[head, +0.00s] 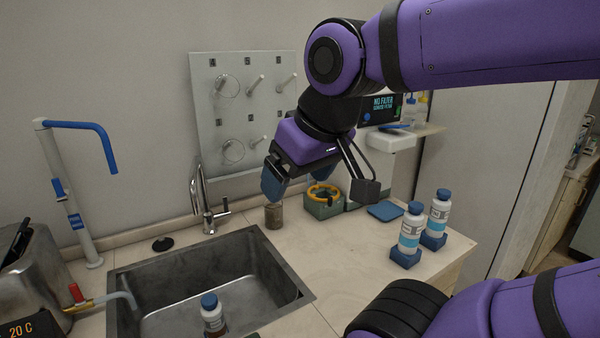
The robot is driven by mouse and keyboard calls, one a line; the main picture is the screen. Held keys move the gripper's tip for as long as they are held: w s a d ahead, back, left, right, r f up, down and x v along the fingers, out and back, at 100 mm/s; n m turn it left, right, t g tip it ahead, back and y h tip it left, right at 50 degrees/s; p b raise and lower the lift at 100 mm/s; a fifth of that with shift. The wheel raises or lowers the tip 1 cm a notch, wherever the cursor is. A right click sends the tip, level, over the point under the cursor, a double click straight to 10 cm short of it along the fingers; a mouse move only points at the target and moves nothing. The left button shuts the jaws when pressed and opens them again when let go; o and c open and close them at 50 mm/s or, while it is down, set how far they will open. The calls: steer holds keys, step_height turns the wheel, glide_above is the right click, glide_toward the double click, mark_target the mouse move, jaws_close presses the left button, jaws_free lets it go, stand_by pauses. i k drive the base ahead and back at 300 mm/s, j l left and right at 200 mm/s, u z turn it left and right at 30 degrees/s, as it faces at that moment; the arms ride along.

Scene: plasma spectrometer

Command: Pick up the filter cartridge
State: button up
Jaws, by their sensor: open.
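A small grey-brown cylinder (273,216), which looks like the filter cartridge, stands upright on the counter just behind the sink's back right corner. My gripper (297,179) is open, with blue fingertips, above and slightly right of the cylinder in the picture. Its left finger shows just over the cylinder's top, apart from it as far as I can tell. The right finger is partly hidden behind my wrist. Nothing shows between the fingers.
A green holder with a yellow ring (323,193) stands right of the cylinder. Two white bottles (411,229) (437,214) stand in blue bases at the right. The sink (290,272) holds another bottle (212,314). A tap (201,195) rises left. A screen (381,109) reads "NO FILTER". Counter between is clear.

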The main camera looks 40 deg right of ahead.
mark_target(406, 252)
steer(key=k+l+z, duration=0.1)
steer(key=z, duration=0.35)
steer(key=l+z, duration=0.1)
steer(key=z, duration=0.35)
steer(key=k+l+z, duration=0.1)
steer(key=z, duration=0.4)
steer(key=l+u, duration=0.2)
steer(key=u, duration=0.15)
steer(key=i+l+u, duration=0.1)
steer(key=u, duration=0.25)
steer(key=l+u, duration=0.45)
steer(key=l, duration=0.35)
steer(key=k+l+u, duration=0.1)
steer(key=l, duration=0.35)
steer(key=l+u, duration=0.1)
steer(key=l, duration=0.4)
steer(key=k+l+u, duration=0.1)
steer(key=l, duration=0.35)
steer(key=k+l, duration=0.15)
steer(key=l, duration=0.25)
steer(key=u, duration=0.05)
